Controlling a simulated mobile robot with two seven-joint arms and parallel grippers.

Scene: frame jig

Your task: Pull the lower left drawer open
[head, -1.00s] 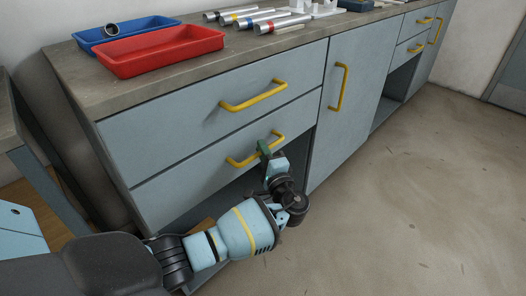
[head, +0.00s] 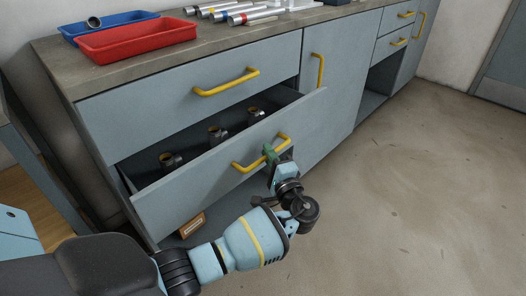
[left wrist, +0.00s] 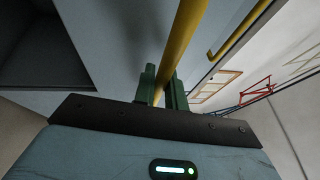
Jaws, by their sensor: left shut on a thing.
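The lower left drawer (head: 205,188) has a grey-blue front and is pulled partly open, with dark metal parts showing inside. Its yellow bar handle (head: 246,165) is on the drawer front. My left gripper (head: 270,155) is shut on this handle near its right part. In the left wrist view the green fingers (left wrist: 162,88) stand either side of the yellow bar (left wrist: 181,45). The upper left drawer (head: 150,110) above it is closed. My right gripper is not in view.
A red tray (head: 140,40) and a blue tray (head: 75,30) stand on the worktop, with several metal cylinders (head: 235,12) to their right. A small box (head: 192,224) sits in the open space under the drawer. The floor (head: 420,190) at the right is clear.

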